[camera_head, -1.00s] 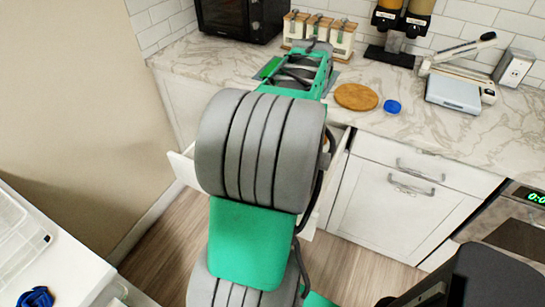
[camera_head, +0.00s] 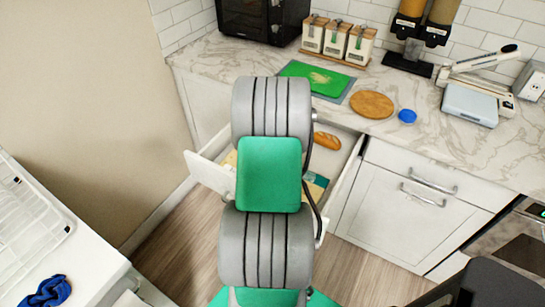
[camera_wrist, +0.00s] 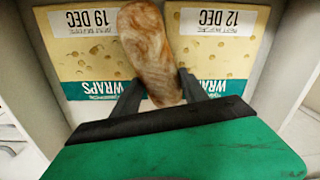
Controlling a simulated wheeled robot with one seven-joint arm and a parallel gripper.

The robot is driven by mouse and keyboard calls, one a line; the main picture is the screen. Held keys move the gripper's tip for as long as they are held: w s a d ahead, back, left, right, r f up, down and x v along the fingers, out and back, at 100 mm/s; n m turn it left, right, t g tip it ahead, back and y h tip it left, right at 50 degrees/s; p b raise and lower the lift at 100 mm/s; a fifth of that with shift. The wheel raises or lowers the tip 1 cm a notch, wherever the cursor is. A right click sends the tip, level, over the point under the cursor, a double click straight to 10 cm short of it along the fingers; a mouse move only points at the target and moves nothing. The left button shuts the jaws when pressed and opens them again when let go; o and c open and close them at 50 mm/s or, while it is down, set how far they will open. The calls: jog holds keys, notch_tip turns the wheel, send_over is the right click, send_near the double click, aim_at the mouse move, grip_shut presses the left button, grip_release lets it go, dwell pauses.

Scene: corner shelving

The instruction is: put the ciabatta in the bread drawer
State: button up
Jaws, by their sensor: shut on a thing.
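The ciabatta (camera_wrist: 146,45) is a long, pale brown, floury loaf in the wrist view. My gripper (camera_wrist: 158,88) is shut on its near end, a dark finger on each side. The loaf points away from me, above two wraps packs; I cannot tell whether it touches them. The bread drawer (camera_head: 207,178) is pulled open below the counter in the head view, and its pale side walls show in the wrist view. My arm hides the gripper, the ciabatta and the middle of the drawer in the head view.
The wraps packs, dated 19 DEC (camera_wrist: 80,60) and 12 DEC (camera_wrist: 222,50), lie in the drawer. Another brown loaf (camera_head: 327,140) lies towards its back right. On the counter are a green cutting board (camera_head: 318,80), a round wooden board (camera_head: 371,104) and a blue lid (camera_head: 407,116).

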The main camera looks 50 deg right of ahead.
jog(key=shift+f+b, duration=0.4)
jog(key=shift+f, duration=0.15)
jog(key=o, duration=1.4)
jog(key=shift+c, duration=0.2)
notch_tip(320, 180, up, 13)
jog(key=w+a+r+n+t, duration=0.15)
jog(key=w+a+n, duration=0.25)
jog(key=a, duration=0.7)
jog(key=w+a+r+n, duration=0.3)
jog(key=a, duration=0.8)
jog(key=s+a+f+n, duration=0.1)
jog(key=s+a+n, duration=0.1)
jog(key=a, duration=0.6)
jog(key=s+a+f+n+t, duration=0.1)
jog(key=s+a+n, duration=0.2)
jog(key=a, duration=0.6)
jog(key=n, duration=0.2)
jog(key=shift+s+f+n, duration=0.25)
jog(key=shift+f+n, duration=0.05)
